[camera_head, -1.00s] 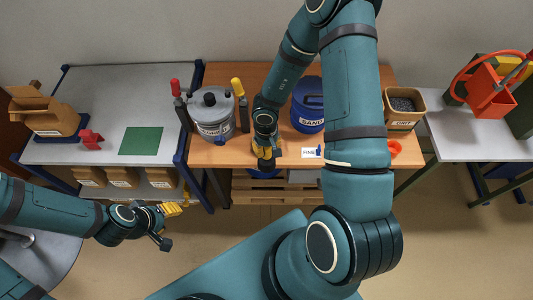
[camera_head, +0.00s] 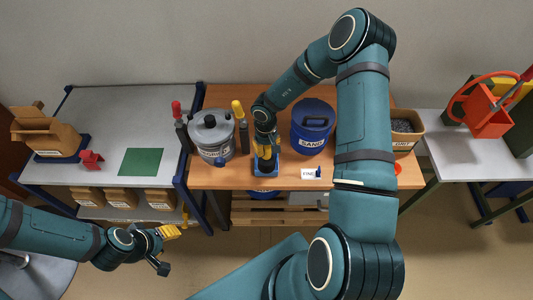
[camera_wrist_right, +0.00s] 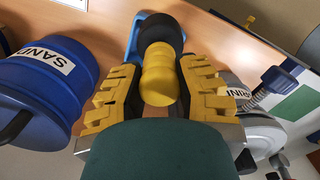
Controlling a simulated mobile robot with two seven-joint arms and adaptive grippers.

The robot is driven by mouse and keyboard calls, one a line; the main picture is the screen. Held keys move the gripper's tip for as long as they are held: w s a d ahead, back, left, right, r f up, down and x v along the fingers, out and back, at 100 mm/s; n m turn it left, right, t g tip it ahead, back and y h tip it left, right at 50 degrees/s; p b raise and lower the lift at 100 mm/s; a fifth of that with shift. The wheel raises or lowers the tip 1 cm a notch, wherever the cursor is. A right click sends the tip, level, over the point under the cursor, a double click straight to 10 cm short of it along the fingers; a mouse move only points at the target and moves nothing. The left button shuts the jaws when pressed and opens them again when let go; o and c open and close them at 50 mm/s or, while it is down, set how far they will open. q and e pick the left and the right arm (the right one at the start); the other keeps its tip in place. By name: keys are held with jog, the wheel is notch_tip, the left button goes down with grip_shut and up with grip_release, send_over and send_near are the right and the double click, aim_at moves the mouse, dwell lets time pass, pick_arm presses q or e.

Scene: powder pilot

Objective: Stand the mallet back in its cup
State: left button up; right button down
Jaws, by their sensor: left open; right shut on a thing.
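My right gripper (camera_wrist_right: 158,95) is shut on the mallet (camera_wrist_right: 158,75), which shows as a yellow, ribbed body with a black rounded end. In the head view this gripper (camera_head: 266,153) is over the front middle of the wooden table and hides most of the mallet. A blue cup-like holder (camera_head: 264,169) is just below it. In the right wrist view the holder's blue rim (camera_wrist_right: 134,36) shows behind the black end. I cannot tell whether the mallet is inside it or only in front of it. My left gripper (camera_head: 170,232) is open and empty, low at the left, away from the table.
A blue sand drum (camera_head: 312,127) is close on the right. A white card (camera_head: 311,173) lies near the front edge. A green mat (camera_head: 142,161) lies on the left table.

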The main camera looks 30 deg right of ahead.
jog(key=shift+w+d+f, duration=0.3)
jog(key=shift+w+f, duration=0.2)
jog(key=shift+f, duration=0.2)
jog(key=shift+w+d+f, duration=0.35)
jog(key=shift+w+f, duration=0.2)
jog(key=shift+f, duration=0.2)
jog(key=shift+w+d+f, duration=0.3)
jog(key=shift+w+f, duration=0.2)
jog(key=shift+f, duration=0.8)
jog(key=c, duration=0.7)
grip_release()
jog(key=o, duration=0.6)
